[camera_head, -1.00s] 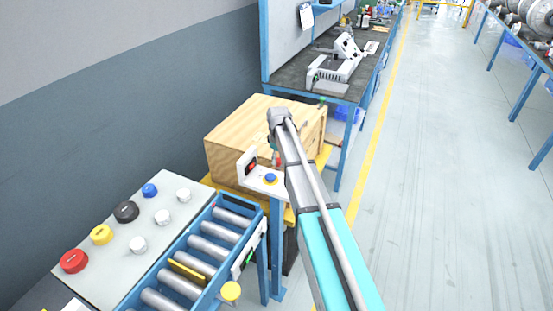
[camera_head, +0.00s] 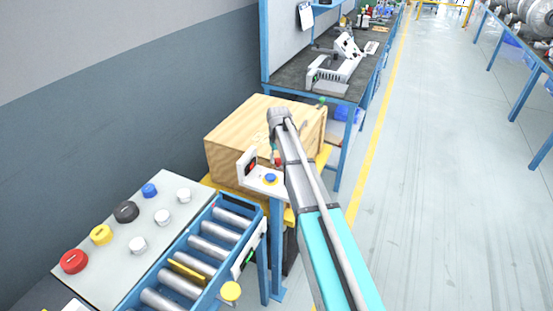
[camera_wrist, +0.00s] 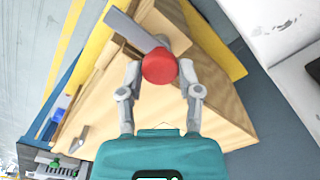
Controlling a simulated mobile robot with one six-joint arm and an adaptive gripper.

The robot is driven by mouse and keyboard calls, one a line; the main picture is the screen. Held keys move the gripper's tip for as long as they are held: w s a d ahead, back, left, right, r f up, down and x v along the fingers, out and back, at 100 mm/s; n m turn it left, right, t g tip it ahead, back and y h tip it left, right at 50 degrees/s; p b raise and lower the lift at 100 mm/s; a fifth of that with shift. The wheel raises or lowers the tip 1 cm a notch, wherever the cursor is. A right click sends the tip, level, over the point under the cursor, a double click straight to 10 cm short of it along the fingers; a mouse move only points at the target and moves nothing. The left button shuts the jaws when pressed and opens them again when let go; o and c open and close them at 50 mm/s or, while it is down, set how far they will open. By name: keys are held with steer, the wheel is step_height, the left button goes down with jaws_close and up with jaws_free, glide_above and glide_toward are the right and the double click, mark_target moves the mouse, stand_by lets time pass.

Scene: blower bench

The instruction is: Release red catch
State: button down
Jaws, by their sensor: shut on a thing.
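The red catch (camera_wrist: 159,66) is a round red knob in the middle of the wrist view. My gripper (camera_wrist: 160,72) has one finger on each side of it and is shut on it. A flat grey bar (camera_wrist: 130,29) runs from behind the knob to the upper left, across the wooden crate (camera_wrist: 140,105). In the head view a small red part (camera_head: 278,161) shows beside my arm, next to the crate (camera_head: 245,125). My arm hides most of the gripper there.
A white bracket with a blue button (camera_head: 270,178) stands close to my arm. A roller conveyor (camera_head: 208,249) and a button panel (camera_head: 125,215) are at the lower left. A workbench (camera_head: 300,75) stands behind the crate. The floor on the right is clear.

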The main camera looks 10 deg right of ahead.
steer(key=shift+w, duration=0.1)
steer(key=shift+c, duration=1.4)
jaws_free()
